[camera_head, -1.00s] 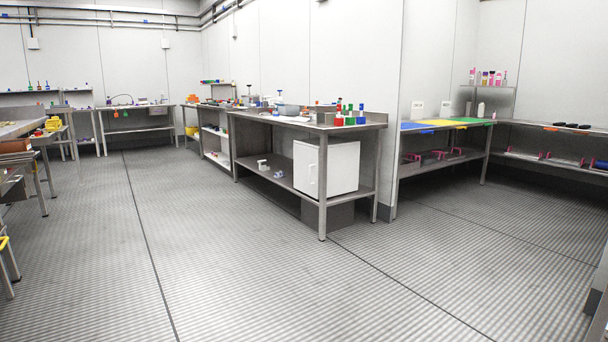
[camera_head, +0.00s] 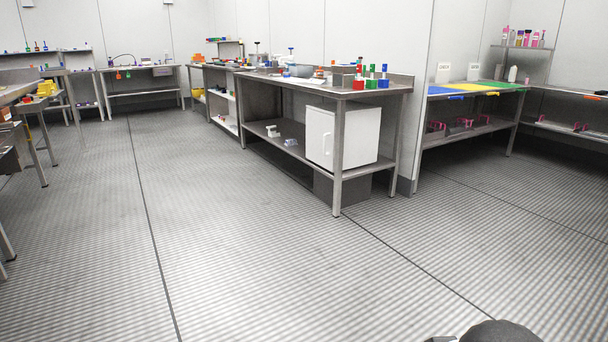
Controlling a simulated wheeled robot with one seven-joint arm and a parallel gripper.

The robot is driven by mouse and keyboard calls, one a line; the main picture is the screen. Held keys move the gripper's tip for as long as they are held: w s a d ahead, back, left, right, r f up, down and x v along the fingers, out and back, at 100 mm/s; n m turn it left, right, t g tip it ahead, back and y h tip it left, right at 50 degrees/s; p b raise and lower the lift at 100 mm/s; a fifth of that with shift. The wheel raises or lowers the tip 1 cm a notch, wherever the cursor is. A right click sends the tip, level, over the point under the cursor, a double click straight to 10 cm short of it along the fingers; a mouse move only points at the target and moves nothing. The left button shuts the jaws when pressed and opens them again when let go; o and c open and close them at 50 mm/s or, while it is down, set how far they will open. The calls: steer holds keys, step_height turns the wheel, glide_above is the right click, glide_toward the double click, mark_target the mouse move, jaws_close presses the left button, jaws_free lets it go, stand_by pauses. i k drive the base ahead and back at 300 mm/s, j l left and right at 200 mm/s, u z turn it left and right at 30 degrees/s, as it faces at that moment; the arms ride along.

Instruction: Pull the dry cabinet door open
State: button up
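A white box-shaped cabinet (camera_head: 358,137) stands on the lower shelf of the steel bench near the middle of the head view. I take it to be the dry cabinet. Its door (camera_head: 319,136) is on the left-facing side, looks shut, and bears a small handle (camera_head: 326,143). A bench leg stands in front of the cabinet's near corner. A dark rounded part at the bottom right edge looks like part of my arm. My gripper is not in view.
The steel bench (camera_head: 364,94) carries red, green and blue containers on top. Another bench with blue, yellow and green mats (camera_head: 487,87) stands to its right. More tables line the left side. The ribbed floor (camera_head: 240,250) before the cabinet is clear.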

mark_target(320, 128)
steer(key=i+u, duration=0.2)
steer(key=i, duration=2.2)
steer(key=i+z, duration=0.2)
steer(key=i, duration=0.25)
steer(key=i+j+z, duration=0.2)
steer(key=i, duration=0.2)
steer(key=i+j+z, duration=0.2)
steer(key=i, duration=0.25)
steer(key=i+j+z, duration=0.2)
steer(key=i, duration=0.2)
